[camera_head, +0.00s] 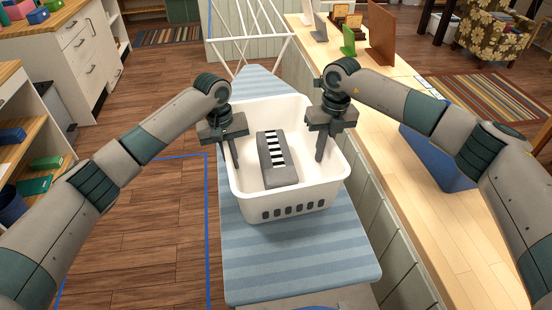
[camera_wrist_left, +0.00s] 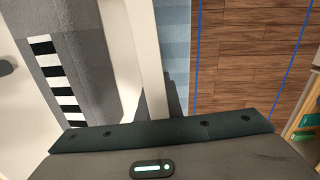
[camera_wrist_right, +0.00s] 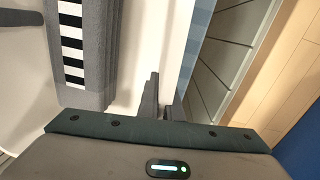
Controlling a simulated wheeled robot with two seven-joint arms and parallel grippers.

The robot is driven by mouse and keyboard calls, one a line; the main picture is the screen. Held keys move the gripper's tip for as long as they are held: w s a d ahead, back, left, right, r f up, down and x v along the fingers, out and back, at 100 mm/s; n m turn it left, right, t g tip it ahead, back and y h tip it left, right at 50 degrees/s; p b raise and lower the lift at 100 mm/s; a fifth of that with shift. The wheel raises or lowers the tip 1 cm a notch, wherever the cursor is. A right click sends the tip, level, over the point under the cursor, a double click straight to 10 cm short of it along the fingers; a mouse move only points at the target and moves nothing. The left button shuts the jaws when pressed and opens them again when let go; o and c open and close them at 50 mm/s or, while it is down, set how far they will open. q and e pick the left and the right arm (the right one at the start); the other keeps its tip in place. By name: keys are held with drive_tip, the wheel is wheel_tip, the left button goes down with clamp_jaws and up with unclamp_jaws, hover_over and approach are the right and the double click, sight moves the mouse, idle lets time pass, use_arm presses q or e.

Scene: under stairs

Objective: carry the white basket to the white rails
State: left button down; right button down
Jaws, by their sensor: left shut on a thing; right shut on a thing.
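The white basket (camera_head: 300,205) is over the blue striped ironing board (camera_head: 300,262) in the head view, upright; I cannot tell whether it touches the board. A grey block with a black-and-white striped top (camera_head: 284,177) lies inside it. My left gripper (camera_head: 233,150) is shut on the basket's left rim, which also shows in the left wrist view (camera_wrist_left: 151,55). My right gripper (camera_head: 322,148) is shut on the right rim, which also shows in the right wrist view (camera_wrist_right: 170,45). The thin white rails (camera_head: 243,40) stand beyond the board's far end.
A wooden counter (camera_head: 405,185) with a blue bin (camera_head: 430,160) runs along the right. White drawers (camera_head: 85,60) and shelves stand at the left. Blue tape (camera_head: 207,225) marks the wood floor left of the board, where the floor is clear.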

use_arm(q)
drive_tip(key=shift+r, duration=0.2)
use_arm(e)
drive_tip(key=shift+r, duration=0.15)
